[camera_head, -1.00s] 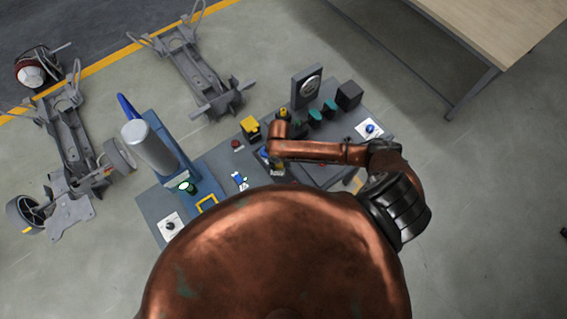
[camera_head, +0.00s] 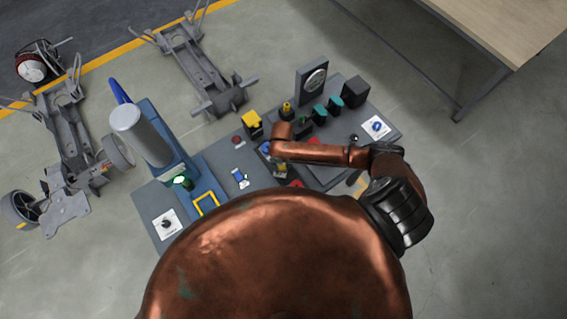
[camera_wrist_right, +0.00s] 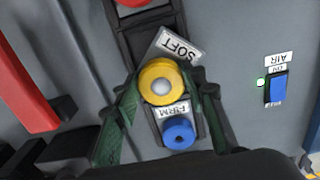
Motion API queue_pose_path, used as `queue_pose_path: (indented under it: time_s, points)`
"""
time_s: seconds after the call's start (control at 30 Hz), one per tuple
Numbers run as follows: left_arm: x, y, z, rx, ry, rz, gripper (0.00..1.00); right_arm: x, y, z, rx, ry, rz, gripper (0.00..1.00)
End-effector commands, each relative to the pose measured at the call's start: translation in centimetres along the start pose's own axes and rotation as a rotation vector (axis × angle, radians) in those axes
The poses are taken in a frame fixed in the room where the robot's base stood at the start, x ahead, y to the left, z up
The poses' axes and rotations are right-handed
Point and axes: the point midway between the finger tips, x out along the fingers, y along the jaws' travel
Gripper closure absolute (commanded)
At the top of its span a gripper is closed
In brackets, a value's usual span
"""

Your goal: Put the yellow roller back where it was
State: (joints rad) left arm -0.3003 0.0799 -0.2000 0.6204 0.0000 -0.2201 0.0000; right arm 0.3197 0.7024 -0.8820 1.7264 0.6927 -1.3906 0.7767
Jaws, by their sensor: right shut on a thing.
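The yellow roller (camera_wrist_right: 161,82), a ring with a pale round centre, is between the two green fingers of my right gripper (camera_wrist_right: 163,92) in the right wrist view. The fingers are shut on it from both sides. It is over a dark narrow holder, between a SOFT label (camera_wrist_right: 177,48) and a FIRM label (camera_wrist_right: 173,110). I cannot tell whether it touches the holder. A blue roller (camera_wrist_right: 179,133) is just beside the FIRM label. In the head view my copper right arm hides most of this spot. My left gripper is not in view.
The grey bench (camera_head: 150,204) carries a grey cylinder (camera_head: 140,132), a yellow block (camera_head: 252,122), a dial (camera_head: 315,78) and teal parts (camera_head: 320,113). A red bar (camera_wrist_right: 30,85) and a blue switch (camera_wrist_right: 277,89) flank the holder. A wooden table (camera_head: 500,25) stands at upper right.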

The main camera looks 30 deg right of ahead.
Motion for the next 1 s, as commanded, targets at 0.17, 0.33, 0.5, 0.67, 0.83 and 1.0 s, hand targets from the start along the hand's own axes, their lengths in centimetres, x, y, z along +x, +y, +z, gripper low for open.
queue_pose_path:
  time_s: [0.17,0.33,0.5,0.67,0.83,1.0]
  points:
    - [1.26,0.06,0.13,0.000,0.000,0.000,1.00,1.00,0.00,-0.05,0.000,0.001,0.000,0.96]
    - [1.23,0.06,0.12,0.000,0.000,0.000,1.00,0.94,0.00,-0.05,0.000,0.001,0.000,0.96]
    - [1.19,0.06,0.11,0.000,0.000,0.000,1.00,0.91,0.00,-0.05,0.000,0.001,0.000,0.96]
    - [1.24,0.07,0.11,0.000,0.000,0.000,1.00,1.04,0.00,-0.03,0.000,0.001,0.000,0.96]
    - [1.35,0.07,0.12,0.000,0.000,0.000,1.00,1.36,-0.01,-0.02,0.000,0.000,0.000,0.96]
    - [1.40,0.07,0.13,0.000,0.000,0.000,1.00,1.55,0.00,-0.03,0.000,0.001,0.000,0.59]
